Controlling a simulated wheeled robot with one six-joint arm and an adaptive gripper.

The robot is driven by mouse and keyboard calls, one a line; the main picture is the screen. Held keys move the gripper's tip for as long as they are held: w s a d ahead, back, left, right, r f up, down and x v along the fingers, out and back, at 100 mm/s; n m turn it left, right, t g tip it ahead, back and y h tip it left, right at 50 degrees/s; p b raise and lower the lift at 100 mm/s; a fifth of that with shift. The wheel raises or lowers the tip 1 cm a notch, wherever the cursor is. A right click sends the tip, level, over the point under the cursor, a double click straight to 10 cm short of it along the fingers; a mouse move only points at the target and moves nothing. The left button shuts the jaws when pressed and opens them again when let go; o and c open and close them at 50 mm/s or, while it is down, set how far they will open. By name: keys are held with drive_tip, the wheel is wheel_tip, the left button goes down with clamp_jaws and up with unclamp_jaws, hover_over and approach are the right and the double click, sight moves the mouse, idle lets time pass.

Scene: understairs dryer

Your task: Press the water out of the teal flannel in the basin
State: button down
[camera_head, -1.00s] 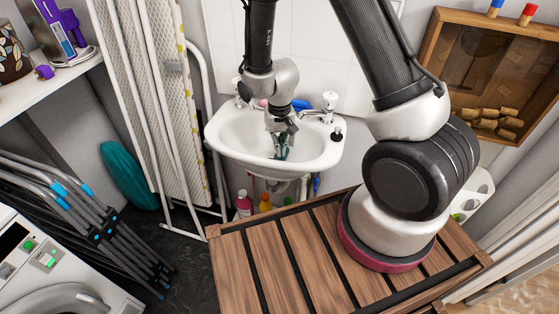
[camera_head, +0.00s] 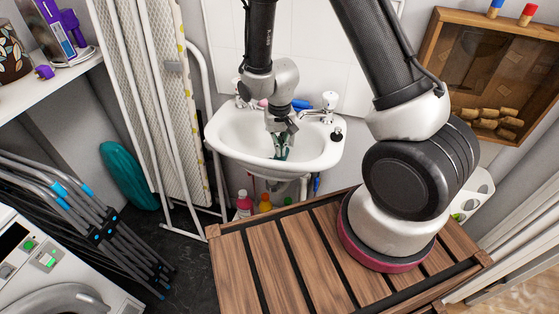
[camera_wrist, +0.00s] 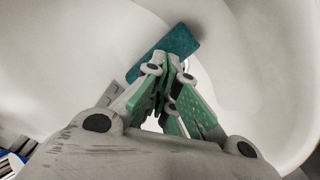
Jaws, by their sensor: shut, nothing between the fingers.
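The teal flannel (camera_wrist: 184,44) lies in the white basin (camera_wrist: 80,50) as a flat, dark teal rectangle, seen in the wrist view just beyond my fingertips. My gripper (camera_wrist: 172,68) is shut and empty, its green-padded fingers pointing down at the flannel's near edge and hiding part of it. I cannot tell for sure whether the tips touch the cloth. In the head view my gripper (camera_head: 280,156) reaches down inside the basin (camera_head: 226,128), and the flannel is mostly hidden behind it.
Taps (camera_head: 329,101) stand on the basin's back rim, with a blue item (camera_head: 302,104) between them. A black-topped item (camera_head: 337,134) sits on the right rim. Bottles (camera_head: 244,204) stand below. A slatted wooden top (camera_head: 270,262) fills the front.

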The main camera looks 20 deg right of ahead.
drive_tip(key=shift+f, duration=1.05)
idle(1.6)
drive_tip(key=shift+r, duration=0.15)
wheel_tip(320, 180, up, 10)
idle(0.9)
idle(0.3)
drive_tip(key=s+d+r+t, duration=0.1)
drive_tip(key=s+d+r, duration=0.4)
drive_tip(key=r, duration=0.4)
drive_tip(key=s+d+r+t, duration=0.2)
drive_tip(key=s+d+r, duration=0.3)
drive_tip(key=s+r, duration=0.2)
drive_tip(key=s+d+r+n+t, duration=0.1)
drive_tip(key=s+d+r, duration=0.4)
drive_tip(key=r, duration=0.6)
drive_tip(key=shift+s+r, duration=0.35)
drive_tip(key=shift+s, duration=0.65)
